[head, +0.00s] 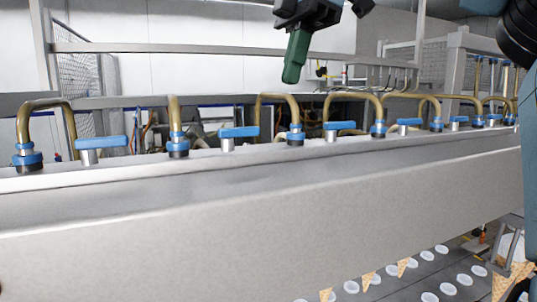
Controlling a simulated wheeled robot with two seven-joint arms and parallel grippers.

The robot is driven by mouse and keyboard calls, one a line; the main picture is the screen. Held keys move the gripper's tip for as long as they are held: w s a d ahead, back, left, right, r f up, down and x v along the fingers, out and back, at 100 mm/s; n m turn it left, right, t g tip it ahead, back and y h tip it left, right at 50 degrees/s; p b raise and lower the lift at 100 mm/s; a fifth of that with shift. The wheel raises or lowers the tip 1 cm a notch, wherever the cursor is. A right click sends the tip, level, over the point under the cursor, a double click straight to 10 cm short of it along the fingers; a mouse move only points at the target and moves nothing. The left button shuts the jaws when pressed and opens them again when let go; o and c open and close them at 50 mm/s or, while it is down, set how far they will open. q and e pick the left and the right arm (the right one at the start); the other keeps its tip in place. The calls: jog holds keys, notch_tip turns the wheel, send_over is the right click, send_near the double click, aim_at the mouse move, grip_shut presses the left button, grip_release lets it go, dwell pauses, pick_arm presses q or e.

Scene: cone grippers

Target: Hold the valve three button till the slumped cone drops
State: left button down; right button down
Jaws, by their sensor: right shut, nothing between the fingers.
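My right gripper (292,76) hangs down at the top middle, with its green fingers together and empty. It is in the air above the row of valves, apart from them. Blue valve levers on silver stems stand along the metal beam, among them a left one (100,142), a second (238,132) and a third (340,126). No labels show, and I cannot tell which part is the valve three button. Several wafer cones sit low at the right, such as one cone (403,267); I cannot tell which is slumped. My left gripper is out of view.
A wide metal beam (250,215) crosses the view in front. Brass pipes (276,97) arch between blue fittings (295,136). A conveyor with white round holders (422,282) runs below the beam. A metal rail (180,48) crosses behind.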

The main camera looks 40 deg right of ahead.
jog(key=x, duration=1.2)
jog(key=shift+s+d+f, duration=0.25)
jog(key=shift+d+f, duration=0.05)
jog(key=shift+d, duration=0.05)
jog(key=shift+d+f, duration=0.1)
jog(key=shift+f, duration=0.55)
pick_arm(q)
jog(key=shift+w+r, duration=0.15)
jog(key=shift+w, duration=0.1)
